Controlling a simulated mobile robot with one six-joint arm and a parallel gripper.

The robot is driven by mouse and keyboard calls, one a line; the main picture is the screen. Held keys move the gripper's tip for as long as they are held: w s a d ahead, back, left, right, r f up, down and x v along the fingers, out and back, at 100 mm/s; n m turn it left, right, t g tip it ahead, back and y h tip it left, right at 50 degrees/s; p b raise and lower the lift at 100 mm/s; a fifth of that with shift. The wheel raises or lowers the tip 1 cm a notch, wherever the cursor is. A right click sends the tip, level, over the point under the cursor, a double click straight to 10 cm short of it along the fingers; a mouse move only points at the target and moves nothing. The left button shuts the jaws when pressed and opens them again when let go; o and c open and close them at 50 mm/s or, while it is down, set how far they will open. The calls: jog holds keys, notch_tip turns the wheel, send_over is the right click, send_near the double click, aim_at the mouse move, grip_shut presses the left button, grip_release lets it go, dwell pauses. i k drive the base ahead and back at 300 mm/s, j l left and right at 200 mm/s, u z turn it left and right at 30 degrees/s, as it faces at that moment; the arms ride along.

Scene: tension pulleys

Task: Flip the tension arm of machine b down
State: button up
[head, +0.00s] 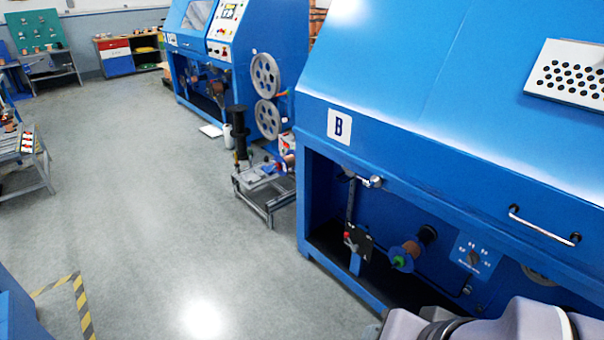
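Machine b (318,172) is the large blue cabinet on the right, marked with a white "B" plate (339,127). In its open lower bay, near the left end, a dark, slim upright bar (350,203), which looks like the tension arm, hangs below a small metallic fitting (373,182). A black bracket with a red knob (347,235) is at its lower end; whether they are joined is too small to tell. A spool with a green centre (401,258) sits to the right. My gripper is not in view; a grey part of my arm fills the bottom right corner.
A workbench (22,150) is at left. The grey floor between is clear.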

aim_at(353, 176)
jog(key=i+u, duration=0.35)
jog(key=i, duration=0.15)
jog(key=i+l+u, duration=0.3)
jog(key=i, duration=0.15)
jog(key=i+l+u, duration=0.15)
jog(key=i+u, duration=0.2)
jog(key=i+l+u, duration=0.3)
jog(key=i+l, duration=0.15)
jog(key=l, duration=0.25)
jog(key=i+l, duration=0.1)
jog(key=l, duration=0.35)
